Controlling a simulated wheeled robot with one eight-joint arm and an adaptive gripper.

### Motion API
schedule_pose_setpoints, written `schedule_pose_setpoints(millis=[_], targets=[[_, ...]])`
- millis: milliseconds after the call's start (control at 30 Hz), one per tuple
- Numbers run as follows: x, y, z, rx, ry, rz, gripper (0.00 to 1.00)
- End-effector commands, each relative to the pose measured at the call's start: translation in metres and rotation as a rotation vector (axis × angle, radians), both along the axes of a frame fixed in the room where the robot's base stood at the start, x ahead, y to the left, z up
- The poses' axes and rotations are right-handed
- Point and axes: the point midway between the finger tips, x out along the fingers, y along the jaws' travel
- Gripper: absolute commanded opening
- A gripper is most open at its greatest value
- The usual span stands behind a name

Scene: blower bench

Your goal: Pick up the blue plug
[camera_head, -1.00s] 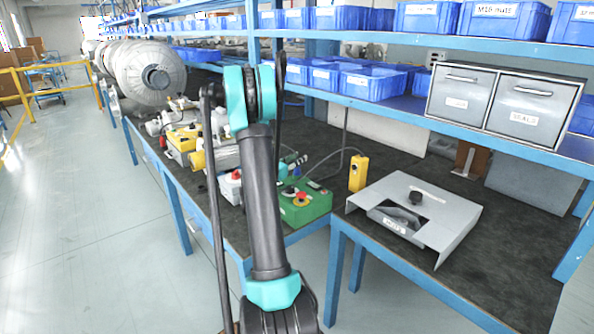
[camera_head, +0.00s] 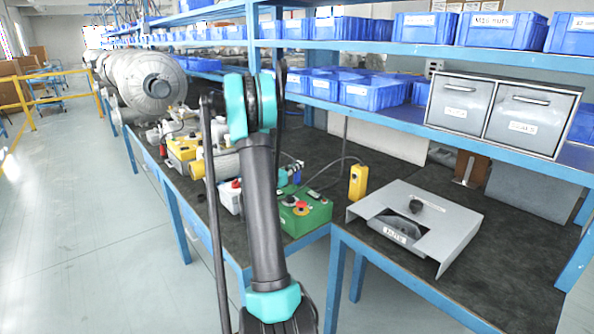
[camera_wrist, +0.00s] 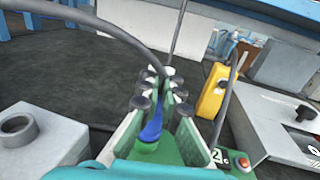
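The blue plug (camera_wrist: 152,128) shows in the wrist view as a small blue, slightly curved shape low in the middle. My gripper (camera_wrist: 162,105) has two pale green and white fingers with dark round pins, one on each side of the plug. The fingers stand apart and a green surface shows between them, so it looks open; whether either touches the plug is unclear. In the head view a small blue piece (camera_head: 297,174), perhaps the plug, shows beside my arm, which hides most of the gripper. A green control box (camera_head: 306,213) with a red button is close by.
A yellow pendant (camera_head: 358,181) stands right of the green box, with a dark cable (camera_wrist: 110,25) arching near my gripper. A grey metal cover (camera_head: 445,222) is at right. A grey block (camera_wrist: 55,145) lies left. Shelves of blue bins (camera_head: 370,92) are behind.

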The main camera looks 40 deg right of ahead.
Motion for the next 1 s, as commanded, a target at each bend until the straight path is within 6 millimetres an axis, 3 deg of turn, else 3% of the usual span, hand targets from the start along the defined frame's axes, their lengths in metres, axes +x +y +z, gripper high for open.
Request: schedule_pose_setpoints(millis=[267,700,1000], targets=[[-0.001,0.0,0.04,-0.001,0.0,0.0,0.0],[0.0,0.0,0.15,-0.001,0.001,0.0,0.0],[0.0,0.0,0.187,-0.001,0.001,0.0,0.0]])
